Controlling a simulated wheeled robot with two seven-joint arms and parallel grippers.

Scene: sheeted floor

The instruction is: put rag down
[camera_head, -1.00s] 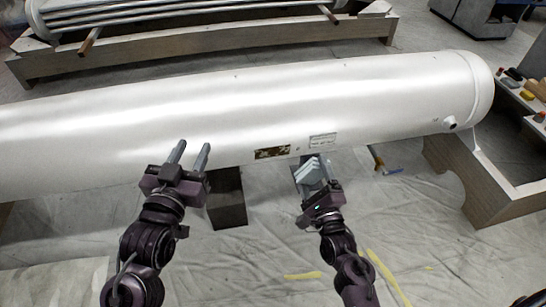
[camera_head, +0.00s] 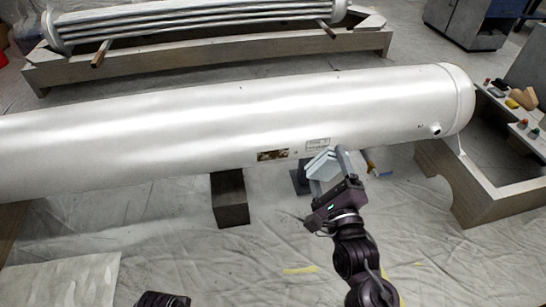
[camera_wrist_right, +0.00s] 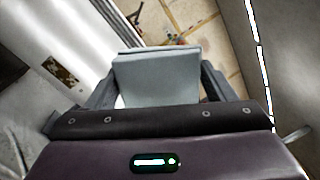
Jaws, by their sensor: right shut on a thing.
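The rag (camera_head: 322,168) is a folded pale blue-grey piece. My right gripper (camera_head: 332,172) is shut on it, in front of the lower side of the big white cylinder. In the right wrist view the rag (camera_wrist_right: 157,77) sits between the two fingers, its flat face showing. Whether the rag touches the cylinder I cannot tell. Of my left arm only a dark part shows at the bottom edge of the head view; its fingers are out of sight.
The white cylinder (camera_head: 200,115) spans the view, with a wooden cradle (camera_head: 490,195) at its right end. A dark block (camera_head: 230,200) stands under it. Small items, including a yellow one (camera_head: 513,103), lie on the right ledge. Sheeted floor in front is mostly clear.

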